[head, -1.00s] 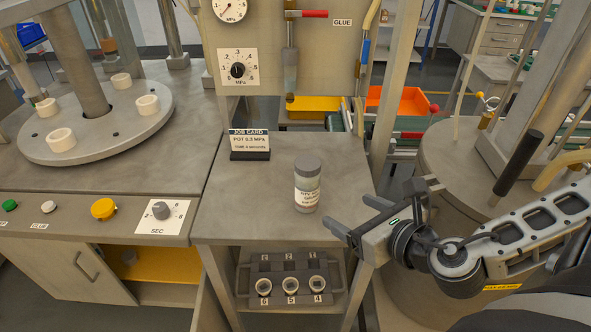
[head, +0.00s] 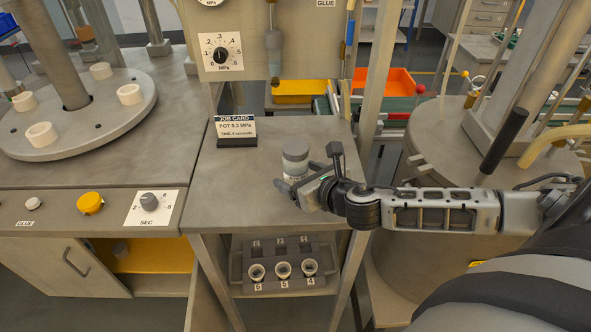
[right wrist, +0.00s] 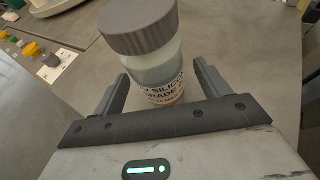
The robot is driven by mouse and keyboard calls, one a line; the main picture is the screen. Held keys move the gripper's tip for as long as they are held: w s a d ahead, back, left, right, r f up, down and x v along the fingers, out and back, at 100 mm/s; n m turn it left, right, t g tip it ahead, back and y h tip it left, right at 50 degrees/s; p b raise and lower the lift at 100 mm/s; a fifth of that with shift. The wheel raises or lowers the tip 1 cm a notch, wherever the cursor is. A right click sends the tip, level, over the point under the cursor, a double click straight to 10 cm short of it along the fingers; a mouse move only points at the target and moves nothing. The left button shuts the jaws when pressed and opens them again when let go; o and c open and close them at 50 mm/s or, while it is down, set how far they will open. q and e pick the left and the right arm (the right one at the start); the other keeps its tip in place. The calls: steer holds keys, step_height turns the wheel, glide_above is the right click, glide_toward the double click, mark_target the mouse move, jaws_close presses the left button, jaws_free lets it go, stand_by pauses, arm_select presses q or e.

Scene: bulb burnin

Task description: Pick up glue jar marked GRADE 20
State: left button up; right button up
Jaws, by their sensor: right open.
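The glue jar (head: 295,158) stands upright on the grey side table, with a grey ribbed cap and a white label. In the right wrist view the jar (right wrist: 152,62) shows label words like "SILICO" and "GRADE"; I cannot read the grade number. My right gripper (head: 306,170) is open at the jar's near right side and hides its lower part in the head view. In the right wrist view the jar stands between the two open fingers, which are not closed on it. My left gripper is not in view.
A job card (head: 237,130) stands on the table (head: 215,185) left of the jar. A rack with several white cups (head: 283,269) sits on the shelf below. A gauge panel (head: 240,30) rises behind. A large round pot (head: 440,165) stands at right.

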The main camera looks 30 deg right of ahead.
steer(key=shift+x, duration=0.85)
steer(key=shift+r, duration=0.1)
steer(key=c, duration=1.2)
steer(key=shift+r, duration=0.15)
